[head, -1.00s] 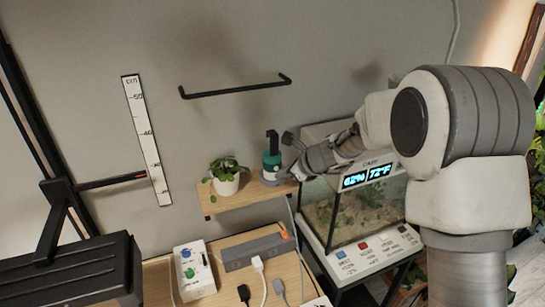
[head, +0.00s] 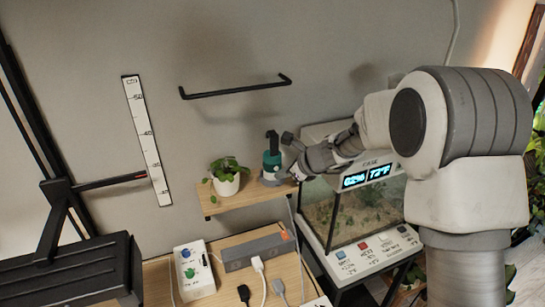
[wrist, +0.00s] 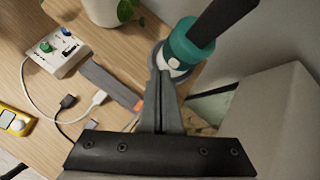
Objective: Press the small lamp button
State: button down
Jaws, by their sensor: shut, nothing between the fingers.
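The small lamp, teal with a black upper part (head: 272,162), stands on the wooden wall shelf at its right end. In the wrist view the teal body (wrist: 186,46) has a small white round button (wrist: 174,63) on its side and a grey round base. My gripper (wrist: 160,72) is shut and empty, its fingertips just left of the button in the picture. I cannot tell whether they touch the lamp. In the head view my gripper (head: 291,174) is at the lamp's right side, and the button is not clearly visible.
A potted plant (head: 227,184) stands left of the lamp on the shelf (head: 237,201). A glass terrarium (head: 342,210) with a lit display is close on the right. Below are a control box (head: 194,270), a power strip (head: 250,250) and several cables. A black rail (head: 235,90) is on the wall above.

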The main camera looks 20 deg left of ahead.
jog(key=shift+w+a, duration=0.2)
jog(key=shift+w, duration=0.1)
jog(key=shift+w+a, duration=0.1)
dwell(0.4)
jog(key=shift+s+d, duration=0.35)
jog(key=shift+s, duration=0.1)
jog(key=s+d+b, duration=0.1)
jog(key=s, duration=0.1)
jog(key=s+d+b, duration=0.2)
jog(key=shift+s+d, duration=0.3)
jog(key=shift+s, duration=0.1)
dwell(0.4)
